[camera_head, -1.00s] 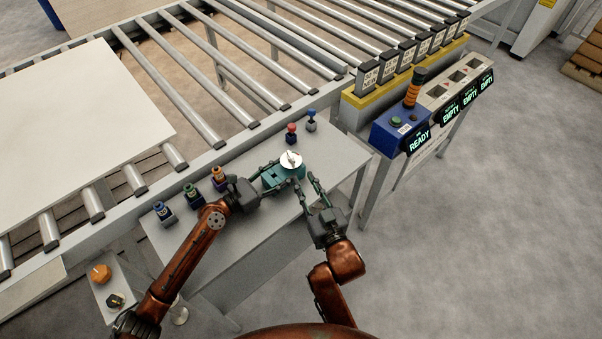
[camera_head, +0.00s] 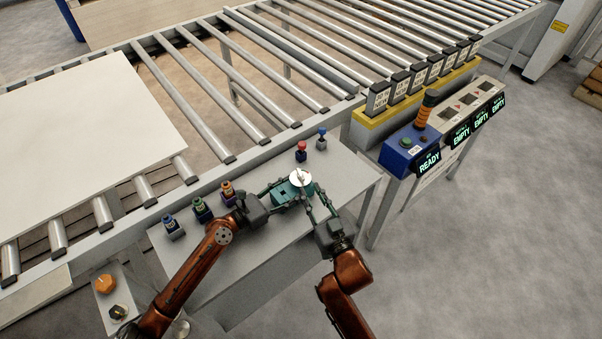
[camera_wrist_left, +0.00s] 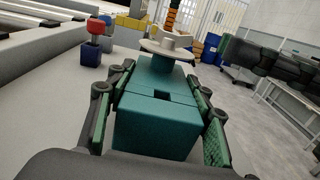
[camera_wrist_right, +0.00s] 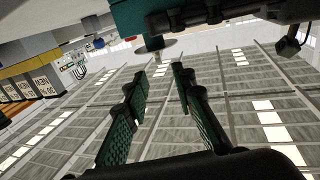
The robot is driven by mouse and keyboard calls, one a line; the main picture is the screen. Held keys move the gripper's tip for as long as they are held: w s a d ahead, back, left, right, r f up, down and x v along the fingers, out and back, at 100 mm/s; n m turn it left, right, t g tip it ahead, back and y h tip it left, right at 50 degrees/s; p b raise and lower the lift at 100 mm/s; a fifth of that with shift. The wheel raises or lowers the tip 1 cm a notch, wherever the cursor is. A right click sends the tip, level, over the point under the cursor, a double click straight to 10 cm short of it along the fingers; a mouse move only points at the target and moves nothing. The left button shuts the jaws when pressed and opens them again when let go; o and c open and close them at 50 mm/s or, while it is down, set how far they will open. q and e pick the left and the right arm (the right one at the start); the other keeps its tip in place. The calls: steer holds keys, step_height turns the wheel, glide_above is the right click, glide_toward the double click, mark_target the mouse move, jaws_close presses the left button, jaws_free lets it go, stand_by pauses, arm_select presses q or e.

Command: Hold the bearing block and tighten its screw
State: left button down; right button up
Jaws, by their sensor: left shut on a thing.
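The teal bearing block (camera_head: 283,197) is held above or at the grey table, near its right part; I cannot tell whether it touches the top. My left gripper (camera_wrist_left: 156,125) is shut on it, one finger along each side. My right gripper (camera_head: 314,192) is beside the block's right end. Its fingers are apart with nothing between them in the right wrist view (camera_wrist_right: 160,78), where the block (camera_wrist_right: 130,18) is at the top edge.
A red-topped piece (camera_head: 301,150) and a blue-topped piece (camera_head: 321,138) stand behind the block. Several coloured pieces (camera_head: 200,208) stand left on the table (camera_head: 255,235). A roller conveyor (camera_head: 225,150) runs behind. A blue READY box (camera_head: 405,150) stands to the right.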

mark_target(304, 179)
steer(key=x, duration=0.9)
steer(key=shift+f, duration=0.1)
jaws_close()
